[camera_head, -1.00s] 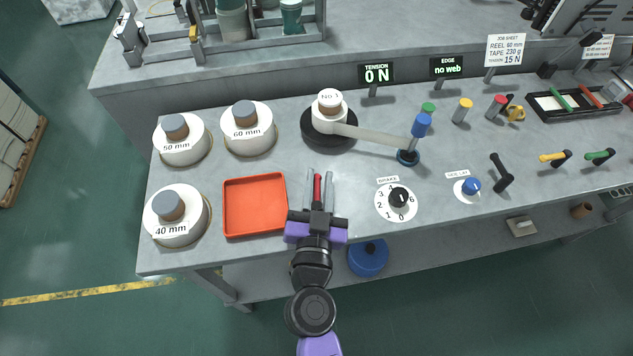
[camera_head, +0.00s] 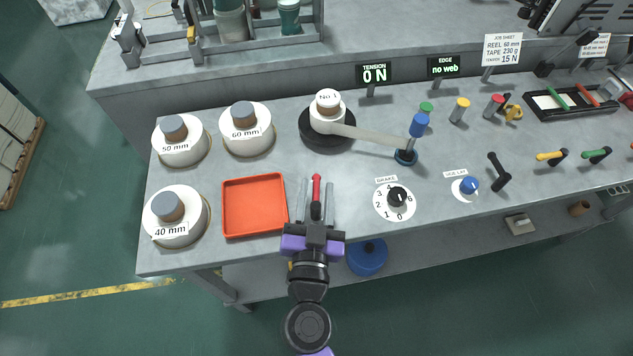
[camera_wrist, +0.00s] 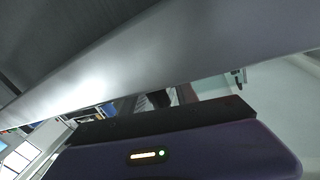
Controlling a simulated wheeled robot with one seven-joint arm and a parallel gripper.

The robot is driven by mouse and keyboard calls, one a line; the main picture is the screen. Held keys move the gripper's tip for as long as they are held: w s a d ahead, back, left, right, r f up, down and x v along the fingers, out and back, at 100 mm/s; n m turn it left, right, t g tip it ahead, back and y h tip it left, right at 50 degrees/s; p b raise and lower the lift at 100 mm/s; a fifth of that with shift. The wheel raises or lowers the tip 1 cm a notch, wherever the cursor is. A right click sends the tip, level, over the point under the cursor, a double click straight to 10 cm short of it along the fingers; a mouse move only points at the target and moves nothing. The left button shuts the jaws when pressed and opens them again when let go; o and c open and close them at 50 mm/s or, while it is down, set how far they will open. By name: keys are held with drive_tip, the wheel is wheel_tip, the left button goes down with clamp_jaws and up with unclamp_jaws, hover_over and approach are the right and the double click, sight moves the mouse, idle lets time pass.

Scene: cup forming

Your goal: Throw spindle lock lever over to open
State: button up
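A small lever with a red handle (camera_head: 316,187), which looks like the spindle lock lever, is near the table's front, right of the red tray. My gripper (camera_head: 316,181) is open, with one grey finger on each side of the red handle in the head view. I cannot tell whether the fingers touch it or are level with it. The lever's lower part is hidden by my gripper. The spindle with a white reel (camera_head: 327,118) on a black disc stands behind. The wrist view shows a blurred grey surface close up and my purple gripper body, no lever.
The red tray (camera_head: 254,236) is just left of my gripper. The brake dial (camera_head: 397,197) and a black lever (camera_head: 499,172) are to the right. A pale strip (camera_head: 370,135) runs from the reel to a blue-topped post (camera_head: 419,125). White reels stand at left.

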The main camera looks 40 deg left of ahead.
sight(314, 213)
drive_tip(key=v, duration=0.5)
drive_tip(key=shift+s+d, duration=0.1)
drive_tip(key=shift+s, duration=0.25)
